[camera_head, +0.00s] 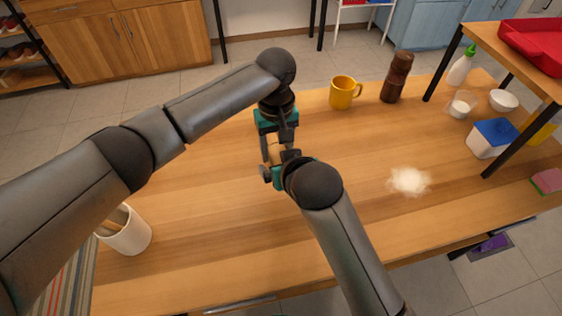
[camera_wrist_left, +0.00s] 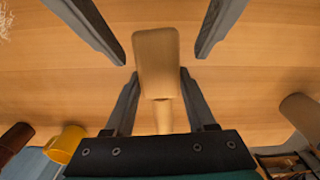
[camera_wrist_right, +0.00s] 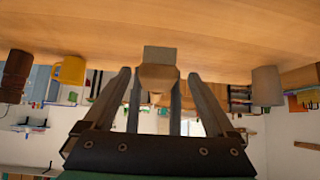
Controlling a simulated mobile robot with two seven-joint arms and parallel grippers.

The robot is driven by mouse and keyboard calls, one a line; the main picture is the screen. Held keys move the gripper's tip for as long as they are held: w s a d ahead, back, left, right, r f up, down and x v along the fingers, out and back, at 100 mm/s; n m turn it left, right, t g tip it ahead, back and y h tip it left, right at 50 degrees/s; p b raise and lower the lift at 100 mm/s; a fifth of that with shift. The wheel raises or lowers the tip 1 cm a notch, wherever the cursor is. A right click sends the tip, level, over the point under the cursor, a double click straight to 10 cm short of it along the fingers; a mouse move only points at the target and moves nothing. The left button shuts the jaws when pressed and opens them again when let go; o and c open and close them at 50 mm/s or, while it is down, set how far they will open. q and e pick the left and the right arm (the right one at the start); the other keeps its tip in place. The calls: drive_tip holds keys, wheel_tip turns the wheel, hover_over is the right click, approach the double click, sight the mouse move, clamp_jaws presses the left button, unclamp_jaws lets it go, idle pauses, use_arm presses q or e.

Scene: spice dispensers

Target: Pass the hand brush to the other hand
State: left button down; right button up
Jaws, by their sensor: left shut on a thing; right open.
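The hand brush (camera_head: 273,150) is a small tan piece between my two grippers above the table, mostly hidden by them in the head view. In the left wrist view its broad tan part (camera_wrist_left: 155,62) and narrower part show. My left gripper (camera_head: 270,143) is shut on the brush and holds it from the far side. My right gripper (camera_head: 277,168) is open on the near side, facing the left one. In the right wrist view, its spread fingers flank the brush (camera_wrist_right: 158,74). Contact with it cannot be told. A white powder pile (camera_head: 409,181) lies on the table to the right.
A yellow mug (camera_head: 343,93) and a brown mill (camera_head: 397,78) stand at the back. A white cup (camera_head: 127,236) stands at left. The table's (camera_head: 220,240) front middle is clear.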

drive_tip(key=shift+x, duration=0.8)
drive_tip(key=shift+c, duration=0.3)
drive_tip(key=shift+s+a, duration=0.1)
drive_tip(key=c, duration=1.3)
use_arm(q)
drive_tip(key=shift+c, duration=0.7)
unclamp_jaws()
use_arm(e)
clamp_jaws()
use_arm(q)
drive_tip(key=shift+r, duration=0.15)
